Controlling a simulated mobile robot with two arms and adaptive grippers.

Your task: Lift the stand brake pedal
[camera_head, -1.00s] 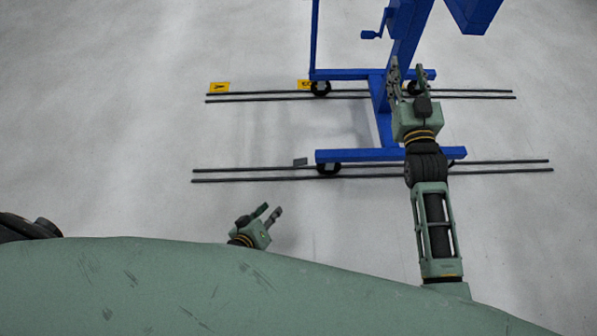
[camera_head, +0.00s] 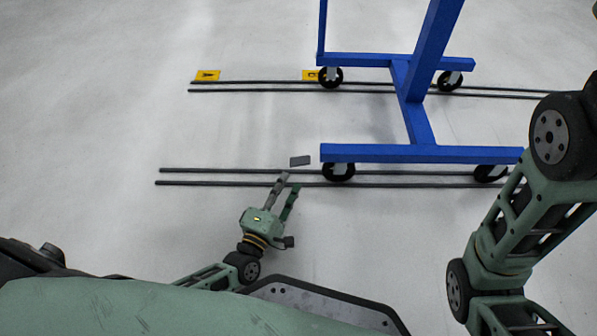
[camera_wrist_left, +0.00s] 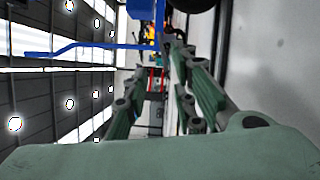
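The brake pedal (camera_head: 300,160) is a small grey plate low at the left end of the near bar of the blue stand (camera_head: 421,154), beside its front left wheel (camera_head: 338,172). My left gripper (camera_head: 288,183) is just short of the pedal, over the near floor rail, with its fingers apart and nothing between them. No contact with the pedal shows. In the left wrist view the two fingers (camera_wrist_left: 165,65) are also apart, with part of the blue stand (camera_wrist_left: 95,46) beyond. I cannot make out the pedal there. My right gripper is out of view.
Two pairs of dark floor rails (camera_head: 230,171) run across under the stand. Yellow markers (camera_head: 208,75) lie by the far pair. My right arm (camera_head: 510,220) fills the right side. The floor at left is clear.

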